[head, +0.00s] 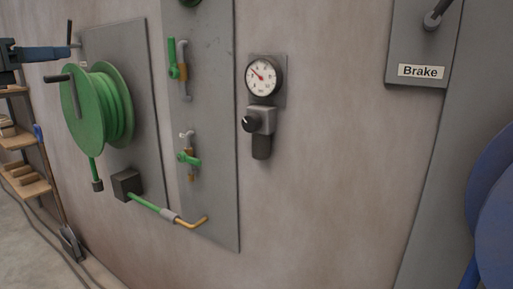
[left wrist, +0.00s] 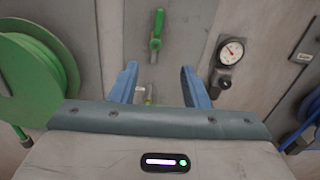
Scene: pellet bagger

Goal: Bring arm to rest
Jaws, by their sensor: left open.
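My left gripper (head: 72,49) is at the upper left of the head view, its arm coming in from the left edge. It appears in front of the green hose reel's upper part. In the left wrist view its two blue fingers (left wrist: 160,76) stand wide apart with nothing held between them. Past the fingers is the grey valve panel with an upper green valve handle (left wrist: 157,30). That handle also shows in the head view (head: 172,58). My right gripper is not in view.
The green hose reel (head: 82,108) sticks out from the wall at left. A blue round part (head: 495,215) is at right.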

